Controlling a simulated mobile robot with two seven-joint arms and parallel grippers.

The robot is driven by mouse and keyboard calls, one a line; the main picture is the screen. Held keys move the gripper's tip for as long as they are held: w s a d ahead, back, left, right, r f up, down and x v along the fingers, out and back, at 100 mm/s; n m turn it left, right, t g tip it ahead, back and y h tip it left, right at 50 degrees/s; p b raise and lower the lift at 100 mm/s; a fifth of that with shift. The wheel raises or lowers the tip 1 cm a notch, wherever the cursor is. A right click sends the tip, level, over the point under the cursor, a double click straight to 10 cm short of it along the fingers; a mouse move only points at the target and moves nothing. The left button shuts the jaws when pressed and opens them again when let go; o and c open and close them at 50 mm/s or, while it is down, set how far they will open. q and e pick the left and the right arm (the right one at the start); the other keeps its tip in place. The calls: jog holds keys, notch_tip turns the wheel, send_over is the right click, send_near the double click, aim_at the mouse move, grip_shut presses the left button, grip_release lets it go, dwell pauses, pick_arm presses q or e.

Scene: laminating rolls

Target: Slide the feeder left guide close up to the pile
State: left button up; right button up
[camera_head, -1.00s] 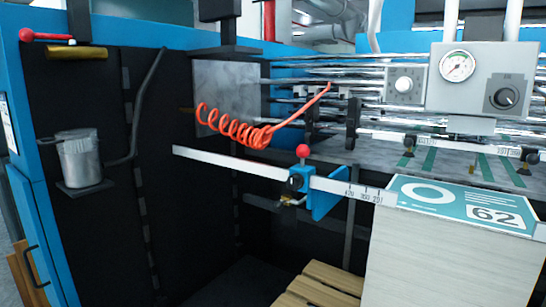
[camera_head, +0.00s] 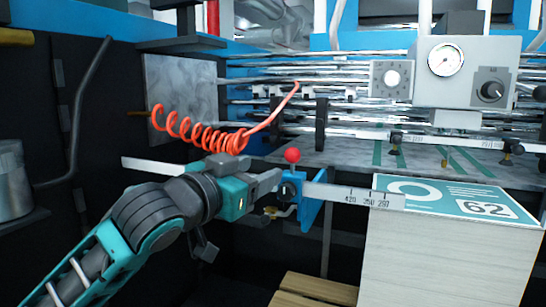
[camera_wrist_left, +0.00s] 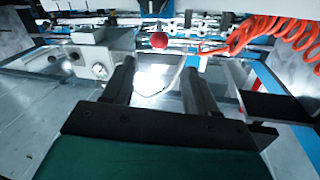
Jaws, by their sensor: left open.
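The feeder left guide (camera_head: 312,200) is a blue plate and block with a red ball knob (camera_head: 292,155), sitting on a white scale bar (camera_head: 350,195). The pile (camera_head: 445,250) is a tall pale stack with a teal sheet marked 62 on top, right of the guide with a gap between. My left gripper (camera_head: 272,187) is just left of the guide's block and hides part of the bar. In the left wrist view its two fingers (camera_wrist_left: 158,78) are apart with nothing held, and the red knob (camera_wrist_left: 159,40) shows beyond them. My right gripper is not seen.
A coiled red hose (camera_head: 205,135) hangs just above my left gripper. A grey control box with a gauge (camera_head: 460,75) stands over the pile. A wooden pallet (camera_head: 310,290) lies below. A metal pot (camera_head: 12,180) is at the left edge.

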aim_at(289, 158)
pick_arm(q)
jog(key=x, duration=1.3)
jog(key=shift+s+p, duration=0.1)
jog(key=shift+p, duration=0.3)
jog(key=shift+c, duration=0.4)
grip_shut()
jog(key=shift+d, duration=0.1)
